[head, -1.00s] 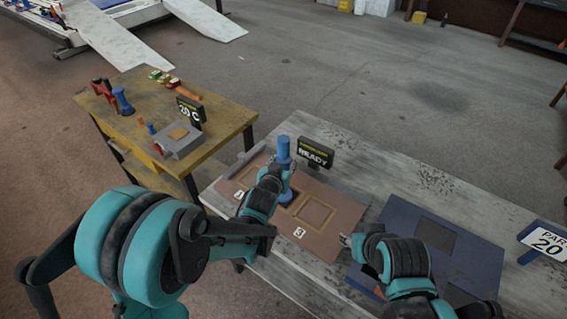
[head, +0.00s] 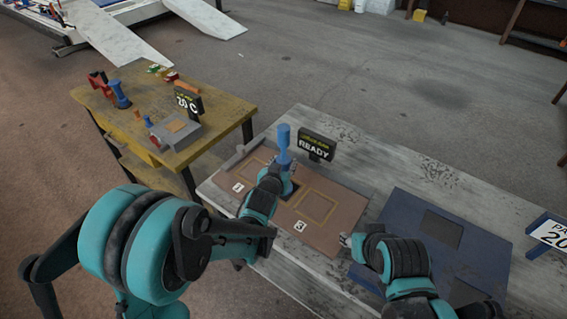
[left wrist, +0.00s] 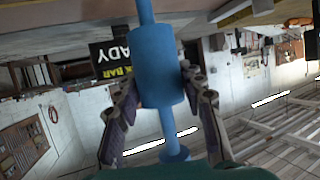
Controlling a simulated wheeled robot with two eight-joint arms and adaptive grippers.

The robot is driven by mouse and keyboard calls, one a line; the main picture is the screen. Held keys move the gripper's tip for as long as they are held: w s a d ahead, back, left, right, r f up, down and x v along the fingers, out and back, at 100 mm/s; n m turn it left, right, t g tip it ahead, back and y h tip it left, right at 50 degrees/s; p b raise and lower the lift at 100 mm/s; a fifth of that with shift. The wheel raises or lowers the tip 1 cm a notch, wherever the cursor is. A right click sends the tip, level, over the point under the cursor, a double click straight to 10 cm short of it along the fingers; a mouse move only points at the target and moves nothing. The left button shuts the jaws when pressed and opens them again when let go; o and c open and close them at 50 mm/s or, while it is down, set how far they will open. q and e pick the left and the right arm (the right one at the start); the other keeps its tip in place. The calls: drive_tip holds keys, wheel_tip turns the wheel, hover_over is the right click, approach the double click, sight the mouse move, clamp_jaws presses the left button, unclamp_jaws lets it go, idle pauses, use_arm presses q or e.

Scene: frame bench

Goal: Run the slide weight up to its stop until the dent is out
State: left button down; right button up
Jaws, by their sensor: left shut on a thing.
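The blue slide weight (left wrist: 158,70) sits on a rod (left wrist: 168,122) in the left wrist view, which is upside down. A flange-like stop (left wrist: 172,152) ends the rod, with bare rod between it and the weight. In the head view the stop (head: 284,132) is at the top of the upright tool, on the brown panel (head: 345,205). My left gripper (head: 280,168) is shut around the weight; its fingers flank it in the wrist view (left wrist: 160,90). The tool's foot is largely hidden by my gripper, and no dent can be made out. My right gripper (head: 346,240) is empty-looking by the panel's right edge.
A READY sign (head: 315,146) stands close behind the tool. A blue panel (head: 400,215) lies to the right on the grey bench (head: 350,150). A yellow table (head: 215,105) with a grey box (head: 178,132) and tools stands at the left.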

sight(283, 154)
use_arm(q)
drive_tip(key=shift+f+b, duration=1.6)
drive_tip(key=shift+f, duration=0.35)
wheel_tip(283, 154, up, 9)
drive_tip(key=p, duration=0.7)
drive_tip(key=shift+r, duration=0.2)
drive_tip(key=shift+f, duration=0.4)
drive_tip(key=shift+f+b, duration=4.1)
drive_tip(key=shift+f, duration=0.1)
drive_tip(key=c, duration=0.8)
unclamp_jaws()
drive_tip(key=shift+r, duration=0.15)
drive_tip(key=shift+c, duration=0.2)
drive_tip(key=v, duration=1.2)
